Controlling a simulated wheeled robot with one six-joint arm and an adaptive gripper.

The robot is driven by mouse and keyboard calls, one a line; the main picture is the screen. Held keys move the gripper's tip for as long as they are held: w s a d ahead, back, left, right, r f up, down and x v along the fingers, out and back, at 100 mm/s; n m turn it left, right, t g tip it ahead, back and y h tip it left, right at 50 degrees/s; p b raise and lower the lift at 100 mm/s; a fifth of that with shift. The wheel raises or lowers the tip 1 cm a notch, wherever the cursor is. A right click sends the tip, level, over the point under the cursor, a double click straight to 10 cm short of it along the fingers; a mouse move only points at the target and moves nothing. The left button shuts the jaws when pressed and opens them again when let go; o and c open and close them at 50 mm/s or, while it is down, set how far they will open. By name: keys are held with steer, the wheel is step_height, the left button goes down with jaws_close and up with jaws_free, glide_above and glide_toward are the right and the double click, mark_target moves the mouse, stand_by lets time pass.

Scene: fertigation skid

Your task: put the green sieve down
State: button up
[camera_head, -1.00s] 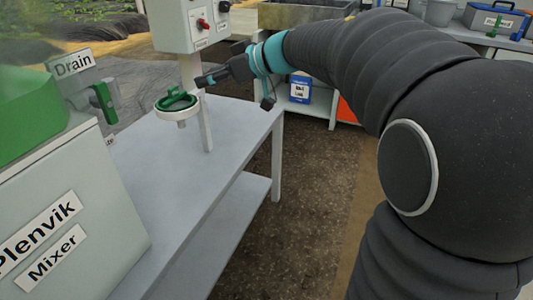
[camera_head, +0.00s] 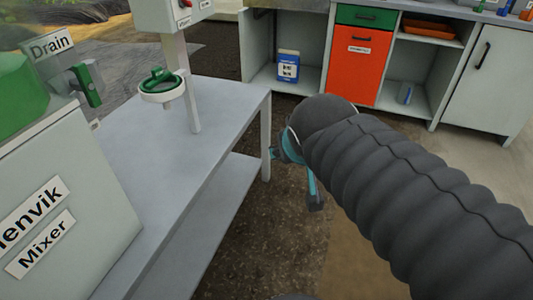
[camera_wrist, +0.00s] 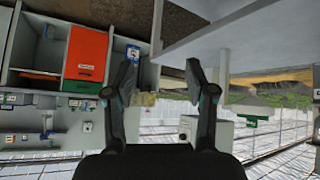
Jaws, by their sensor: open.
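The green sieve (camera_head: 157,76), with its raised green handle, sits in a white ring-shaped holder (camera_head: 161,96) beside the grey post above the light grey bench. It looks level, and nothing is gripping it. My gripper (camera_wrist: 159,72) is open and empty in the wrist view, its two dark fingers apart. In the head view it is partly hidden behind my arm, low to the right of the bench and well apart from the sieve. I cannot make out the sieve in the wrist view, which is upside down.
The bench (camera_head: 165,150) has a clear top and a lower shelf. The mixer (camera_head: 65,215) and a green-handled drain valve (camera_head: 88,85) stand at the left. Cabinets with an orange door (camera_head: 357,65) and a blue-and-white container (camera_head: 288,66) line the back. Open floor lies between.

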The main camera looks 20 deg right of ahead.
steer(key=s+a+f+n+g+y, duration=0.1)
steer(key=s+a+f+g+y, duration=0.1)
steer(key=s+f, duration=0.3)
steer(key=shift+s+a+f+g, duration=0.15)
steer(key=shift+s+a+g, duration=0.25)
steer(key=shift+s+a, duration=0.6)
steer(key=shift+s+d, duration=0.15)
